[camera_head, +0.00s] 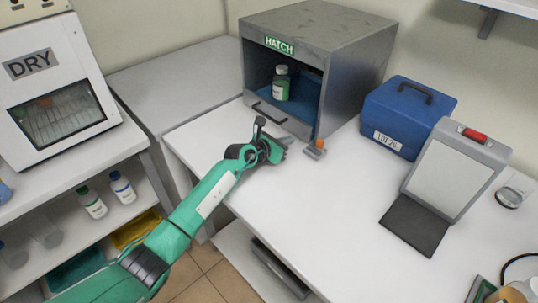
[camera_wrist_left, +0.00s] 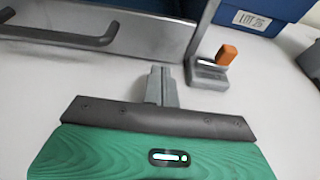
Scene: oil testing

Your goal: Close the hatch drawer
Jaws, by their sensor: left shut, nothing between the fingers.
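The grey metal hatch (camera_head: 345,85) stands at the back of the white table, its front opening uncovered. Its low drawer front (camera_head: 290,122) with a dark bar handle (camera_head: 269,112) sits below the opening and appears to stick out slightly. In the left wrist view the drawer front (camera_wrist_left: 150,42) and handle (camera_wrist_left: 62,36) show at upper left. My left gripper (camera_head: 284,147) is shut and empty, just in front of the drawer front; its fingertips (camera_wrist_left: 161,72) show in the wrist view.
A small grey block with an orange knob (camera_head: 316,147) stands right of my gripper, by the hatch corner. A blue box (camera_head: 405,112) and a grey device with a screen (camera_head: 452,172) stand further right. The table's front middle (camera_head: 310,220) is clear.

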